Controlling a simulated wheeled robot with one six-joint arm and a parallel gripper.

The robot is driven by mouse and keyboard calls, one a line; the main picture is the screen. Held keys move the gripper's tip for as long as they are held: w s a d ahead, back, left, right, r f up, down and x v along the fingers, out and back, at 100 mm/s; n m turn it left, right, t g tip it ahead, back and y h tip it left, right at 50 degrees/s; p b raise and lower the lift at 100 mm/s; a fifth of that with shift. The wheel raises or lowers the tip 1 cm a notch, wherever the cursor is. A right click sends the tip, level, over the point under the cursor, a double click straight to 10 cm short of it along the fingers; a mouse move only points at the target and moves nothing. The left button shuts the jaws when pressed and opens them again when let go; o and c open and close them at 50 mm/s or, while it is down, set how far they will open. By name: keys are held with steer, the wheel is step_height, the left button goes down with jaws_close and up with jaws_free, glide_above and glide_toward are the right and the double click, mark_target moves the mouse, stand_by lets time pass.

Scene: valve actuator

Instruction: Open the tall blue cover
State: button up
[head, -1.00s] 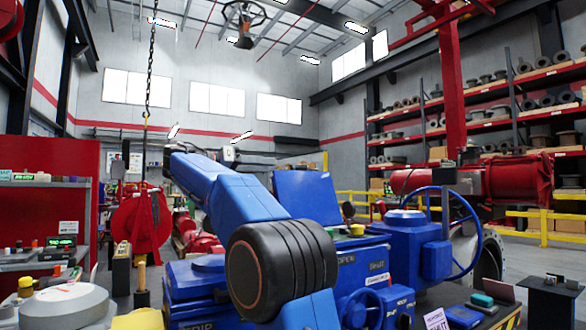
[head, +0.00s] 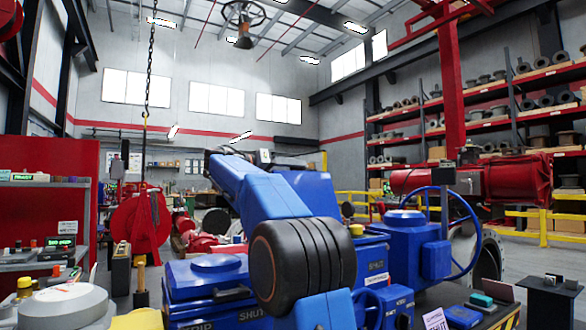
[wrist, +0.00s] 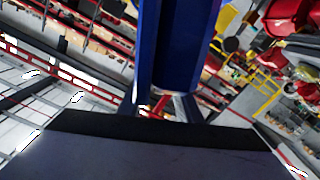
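A tall blue cover (head: 312,188) stands up, leaning slightly, above the blue actuator body (head: 345,250) in the head view. My blue arm, with its dark elbow, crosses in front and hides its left and lower parts. My gripper (head: 262,157) is at the far end of the arm, near the cover's upper left; its fingers cannot be made out. In the wrist view a blue upright piece (wrist: 182,50) fills the top middle, close beyond a large dark slab at the bottom. I cannot tell whether the gripper touches it.
A blue handwheel (head: 462,235) and housing stand right of the cover. A blue box (head: 215,275) with a domed lid is at lower left. A chain (head: 147,90) hangs at left. A grey round part (head: 65,305) lies front left. Red shelving is at far right.

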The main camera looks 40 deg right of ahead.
jaws_close()
steer(key=shift+m, duration=0.8)
steer(key=shift+s+a+r, duration=0.2)
steer(key=shift+s+r, duration=0.1)
steer(key=shift+s, duration=0.5)
steer(key=shift+s+a+r, duration=0.2)
steer(key=shift+s+r, duration=0.15)
steer(key=shift+s, duration=0.5)
steer(key=shift+s+a+r, duration=0.2)
steer(key=shift+s+r, duration=0.1)
steer(key=shift+s, duration=0.5)
jaws_free()
steer(key=v, duration=1.7)
steer(key=shift+w+a, duration=0.15)
